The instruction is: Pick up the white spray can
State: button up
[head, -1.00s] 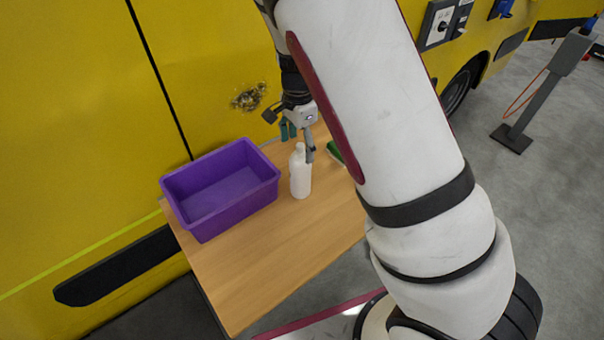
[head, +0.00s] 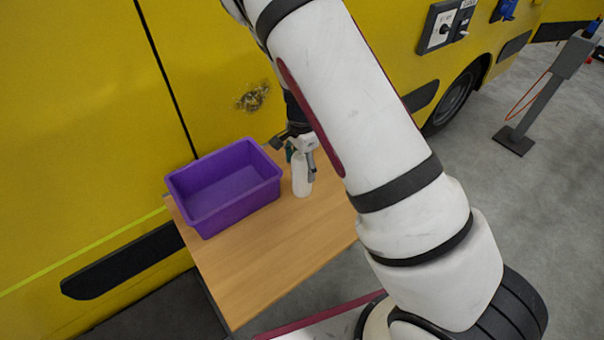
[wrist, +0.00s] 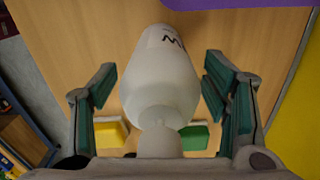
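The white spray can (head: 301,184) stands upright on the wooden table, just right of the purple bin. In the wrist view the can (wrist: 160,72) lies between my fingers, with dark lettering on its side. My gripper (head: 302,160) is at the can's upper part. In the wrist view my gripper (wrist: 160,92) is open, with a finger on each side of the can and a visible gap on both sides. My gripper hides part of the can's top in the head view.
The purple bin (head: 220,218) stands close by on the table (head: 262,262). In the wrist view a yellow block (wrist: 110,134) and a green block (wrist: 195,137) lie near the can. A yellow vehicle side (head: 80,100) rises behind the table. The table's front is clear.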

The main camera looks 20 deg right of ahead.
jog(key=c, duration=1.2)
jog(key=shift+o, duration=0.2)
jog(key=shift+r, duration=0.2)
